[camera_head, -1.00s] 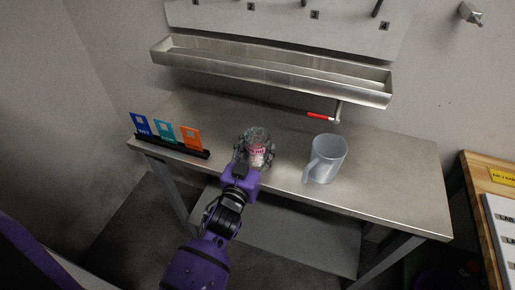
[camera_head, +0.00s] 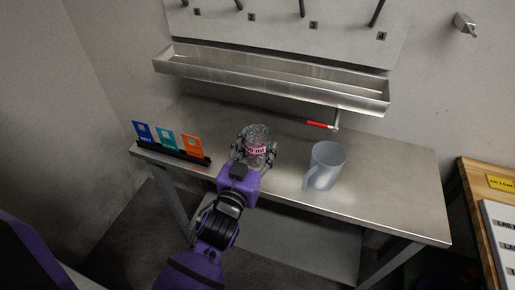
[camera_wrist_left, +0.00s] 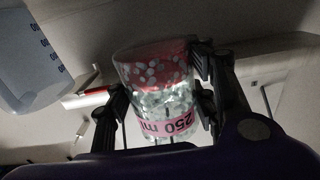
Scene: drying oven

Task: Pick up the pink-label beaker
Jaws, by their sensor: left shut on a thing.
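The pink-label beaker (camera_head: 258,138) is a clear glass with a pink band reading "250 ml". In the left wrist view the beaker (camera_wrist_left: 155,85) sits between the fingers and holds many small whitish pieces. My left gripper (camera_head: 255,150) is shut on the beaker, with fingers on both its sides. In the left wrist view the gripper (camera_wrist_left: 160,100) shows fingers left and right of the glass. The beaker appears raised above the steel table (camera_head: 390,190). My right gripper is not in view.
A translucent grey pitcher (camera_head: 326,165) stands on the table to the right. A rack with blue, teal and orange cards (camera_head: 168,140) is at the left edge.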

